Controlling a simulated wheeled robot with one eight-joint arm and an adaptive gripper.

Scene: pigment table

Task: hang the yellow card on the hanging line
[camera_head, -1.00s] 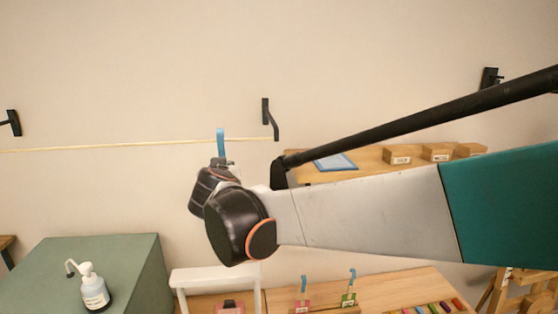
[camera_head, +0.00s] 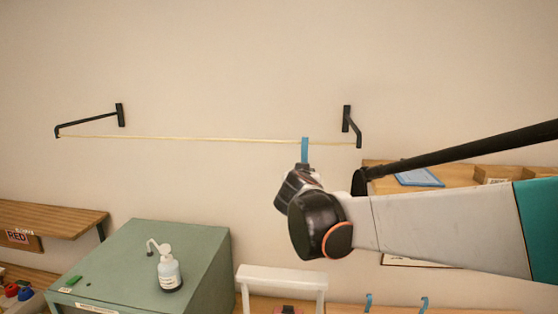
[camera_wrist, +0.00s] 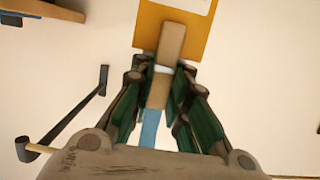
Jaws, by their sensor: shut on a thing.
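The yellow card (camera_wrist: 205,30) shows in the wrist view with a wooden clip piece (camera_wrist: 172,42) and a blue hook (camera_wrist: 150,128). My gripper (camera_wrist: 160,85) is shut on the wooden piece between card and hook. In the head view my gripper (camera_head: 298,188) is just below the hanging line (camera_head: 200,139), near its right end. The blue hook (camera_head: 304,150) stands up above my gripper, its top overlapping the line. I cannot tell whether hook and line touch. The card is hidden behind my gripper in the head view.
Black wall brackets hold the line at left (camera_head: 90,121) and right (camera_head: 347,120); the right one is close to my gripper. Below are a green cabinet (camera_head: 205,265) with a pump bottle (camera_head: 169,272) and a white chair-like frame (camera_head: 282,272). The wall around the line is clear.

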